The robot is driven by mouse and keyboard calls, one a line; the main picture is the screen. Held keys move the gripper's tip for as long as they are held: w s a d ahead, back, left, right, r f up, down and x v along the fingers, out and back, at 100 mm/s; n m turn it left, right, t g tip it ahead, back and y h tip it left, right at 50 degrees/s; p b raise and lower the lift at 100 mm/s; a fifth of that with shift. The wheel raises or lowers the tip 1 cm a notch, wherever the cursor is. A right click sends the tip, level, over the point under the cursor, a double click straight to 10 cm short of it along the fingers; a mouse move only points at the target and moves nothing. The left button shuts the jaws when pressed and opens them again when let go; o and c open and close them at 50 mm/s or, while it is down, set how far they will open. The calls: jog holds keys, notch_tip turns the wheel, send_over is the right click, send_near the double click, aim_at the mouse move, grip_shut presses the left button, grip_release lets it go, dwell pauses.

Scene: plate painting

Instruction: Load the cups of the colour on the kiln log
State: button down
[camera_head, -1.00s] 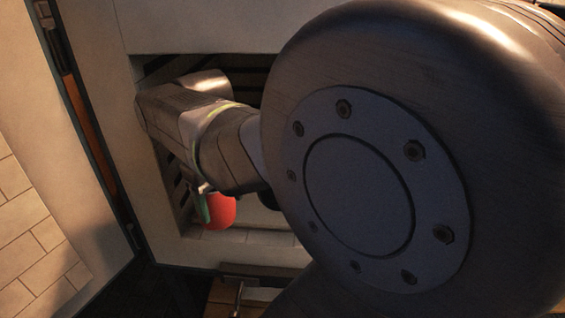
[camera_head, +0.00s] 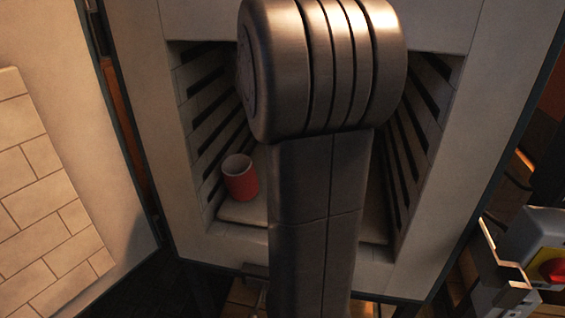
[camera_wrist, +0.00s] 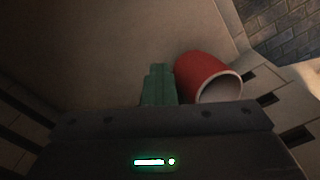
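A red cup (camera_head: 240,178) with a pale inside stands upright on the left part of the kiln shelf (camera_head: 249,212). The kiln (camera_head: 181,195) is open in front of me. My arm covers the middle of the opening and hides my gripper in the head view. In the wrist view my green gripper fingers (camera_wrist: 158,86) show as one block at the centre. The red cup (camera_wrist: 197,72) appears just right of them, its rim turned toward the lower right. Whether the fingers are parted cannot be made out. The kiln log is not in view.
The kiln's side walls have dark slots (camera_head: 212,125). A brick-lined door (camera_head: 45,200) stands open at the left. At the lower right is a grey and yellow box with a red button (camera_head: 553,271). The shelf's right part is partly hidden by my arm.

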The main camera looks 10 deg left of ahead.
jog(key=f+b, duration=0.1)
jog(key=f, duration=0.1)
jog(key=w+f+b, duration=0.1)
jog(key=f, duration=0.1)
jog(key=w+f+b, duration=0.1)
jog(key=f, duration=0.2)
jog(key=shift+w+f, duration=0.1)
jog(key=shift+w, duration=0.05)
jog(key=shift+c, duration=1.2)
grip_release()
jog(key=shift+r, duration=0.2)
